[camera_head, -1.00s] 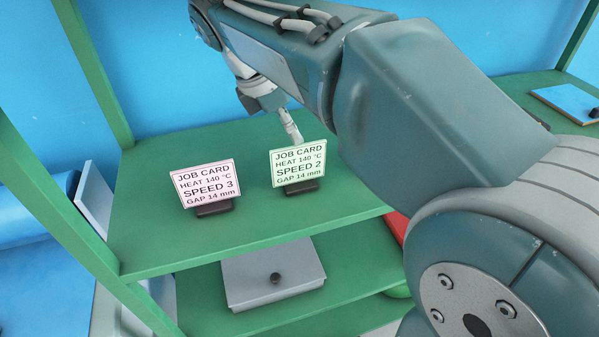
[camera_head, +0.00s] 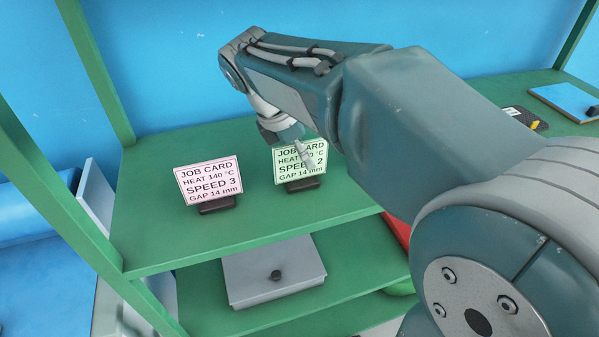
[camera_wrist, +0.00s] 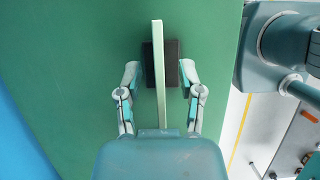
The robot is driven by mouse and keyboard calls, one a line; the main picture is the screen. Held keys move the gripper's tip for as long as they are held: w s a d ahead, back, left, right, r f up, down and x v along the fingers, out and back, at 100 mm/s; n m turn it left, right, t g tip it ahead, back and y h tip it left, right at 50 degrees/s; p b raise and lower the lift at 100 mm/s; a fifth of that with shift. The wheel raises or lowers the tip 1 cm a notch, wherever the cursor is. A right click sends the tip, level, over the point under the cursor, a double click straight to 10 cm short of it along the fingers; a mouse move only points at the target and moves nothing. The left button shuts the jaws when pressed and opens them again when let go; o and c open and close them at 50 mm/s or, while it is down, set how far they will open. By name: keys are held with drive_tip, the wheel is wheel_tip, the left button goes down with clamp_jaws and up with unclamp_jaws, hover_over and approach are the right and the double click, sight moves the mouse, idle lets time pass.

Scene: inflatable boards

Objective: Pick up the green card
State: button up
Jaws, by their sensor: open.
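The green card (camera_head: 290,172) stands upright in a dark holder on the green shelf, its text reading JOB CARD, SPEED 2. In the wrist view the card (camera_wrist: 158,75) shows edge-on as a pale green strip in its dark base (camera_wrist: 172,62). My gripper (camera_wrist: 159,78) is open, with one finger on each side of the card and visible gaps between. In the head view my gripper (camera_head: 303,152) overlaps the card and hides part of its text. A pink card (camera_head: 208,180), reading SPEED 3, stands in its own holder to the left.
The green shelf (camera_head: 150,222) has clear room around both cards. A grey box with a black knob (camera_head: 290,262) sits on the lower shelf. Green posts (camera_head: 97,75) rise at the left. A blue board (camera_head: 565,99) lies at the far right.

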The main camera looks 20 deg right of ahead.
drive_tip(key=shift+d+f, duration=0.1)
drive_tip(key=shift+f, duration=0.1)
idle(0.3)
clamp_jaws()
